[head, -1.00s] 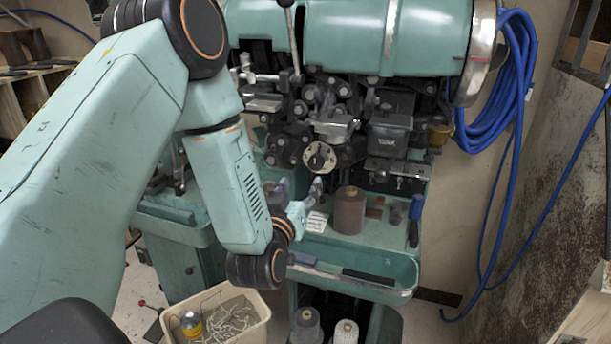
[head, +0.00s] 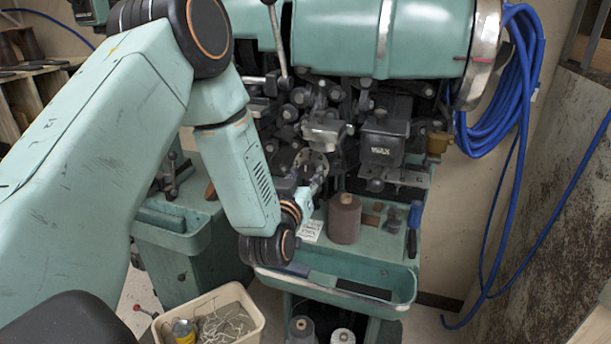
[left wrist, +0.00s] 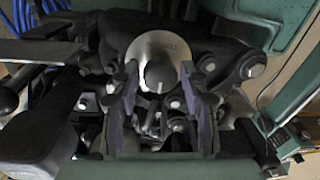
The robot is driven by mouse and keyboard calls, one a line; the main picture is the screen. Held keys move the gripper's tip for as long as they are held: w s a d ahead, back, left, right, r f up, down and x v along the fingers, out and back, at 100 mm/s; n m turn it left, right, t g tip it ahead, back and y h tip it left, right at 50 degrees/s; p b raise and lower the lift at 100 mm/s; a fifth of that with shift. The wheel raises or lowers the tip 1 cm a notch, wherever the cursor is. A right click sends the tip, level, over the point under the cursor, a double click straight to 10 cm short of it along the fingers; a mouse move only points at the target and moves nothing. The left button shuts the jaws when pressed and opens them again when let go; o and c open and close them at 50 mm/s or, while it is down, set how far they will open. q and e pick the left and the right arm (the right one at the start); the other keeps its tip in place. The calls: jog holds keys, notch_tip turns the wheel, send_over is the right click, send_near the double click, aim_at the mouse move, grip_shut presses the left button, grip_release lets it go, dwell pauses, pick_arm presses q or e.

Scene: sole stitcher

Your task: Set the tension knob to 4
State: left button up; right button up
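The tension knob shows in the left wrist view as a dark round knob (left wrist: 160,76) in front of a pale dial plate (left wrist: 154,47). Marks on the plate are too small to read. In the head view the dial (head: 307,160) sits low on the machine's front, partly covered by my left gripper (head: 316,181). The left gripper's fingers (left wrist: 160,82) are apart in the left wrist view, one on each side of the knob. I cannot tell whether they touch it. My right gripper is not in view.
Machine levers and bolts crowd around the dial. Below stand a brown thread spool (head: 345,219), a blue-handled tool (head: 413,228) and a green tray (head: 400,290). A cream bin (head: 258,325) holds pale scraps and a yellow can. A blue hose (head: 520,100) hangs at the right.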

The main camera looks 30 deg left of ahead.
pick_arm(q)
jog(key=shift+a+f, duration=0.1)
jog(key=shift+a, duration=0.1)
jog(key=shift+c, duration=0.7)
jog(key=shift+d, duration=0.35)
jog(key=c, duration=0.4)
jog(key=shift+a, duration=0.2)
jog(key=shift+c, duration=1.1)
jog(key=shift+d+m, duration=0.1)
jog(key=shift+m, duration=0.2)
jog(key=m+p, duration=0.3)
jog(key=m, duration=0.1)
jog(key=shift+m+t+p, duration=0.3)
jog(key=shift+m+p, duration=0.75)
jog(key=shift+m, duration=1.15)
